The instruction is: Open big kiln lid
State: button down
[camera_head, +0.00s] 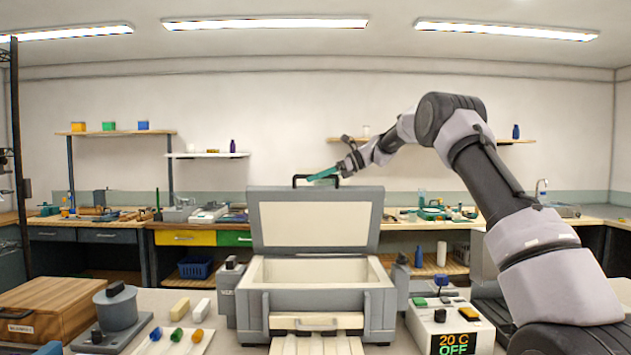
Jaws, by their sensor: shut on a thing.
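The big kiln (318,297) stands in the middle of the bench with its grey body and pale inner chamber showing. Its lid (315,222) is raised, standing close to upright at the back of the body, with its cream inner face toward me. A dark handle (296,181) sits on the lid's top edge. My gripper (325,174) reaches in from the right with teal fingers at the handle and is shut on it. The fingers are small in this view, so the exact grip on the handle is hard to see.
A controller box reading 20 C OFF (452,322) stands right of the kiln. A wooden box (60,305), a grey round device (116,310) and a white tray with coloured pieces (172,341) are on the left. Shelves and counters line the back wall.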

jog(key=c, duration=0.8)
grip_release()
jog(key=v, duration=1)
jog(key=shift+w+d+r, duration=0.1)
jog(key=shift+d, duration=0.3)
jog(key=s+d+r+n+t+h, duration=0.2)
jog(key=s+n+h, duration=0.1)
jog(key=s, duration=0.8)
jog(key=s+d+r+n+t+h, duration=0.1)
jog(key=s+d+r+n+h, duration=0.15)
jog(key=s, duration=0.85)
jog(key=s+d+f+n+t+h, duration=0.1)
jog(key=s+d+f+n+h, duration=0.1)
jog(key=s, duration=0.5)
jog(key=s+d+f+n+t+h, duration=0.2)
jog(key=s+d+f+n, duration=0.1)
jog(key=s, duration=0.5)
jog(key=s+d+f+n+t+h, duration=0.1)
jog(key=s+d+f+n+h, duration=0.1)
jog(key=s, duration=0.6)
notch_tip(320, 180, down, 3)
jog(key=shift+s+d+r+n, duration=0.1)
jog(key=shift+s+d+n, duration=0.15)
jog(key=shift+d+n, duration=0.75)
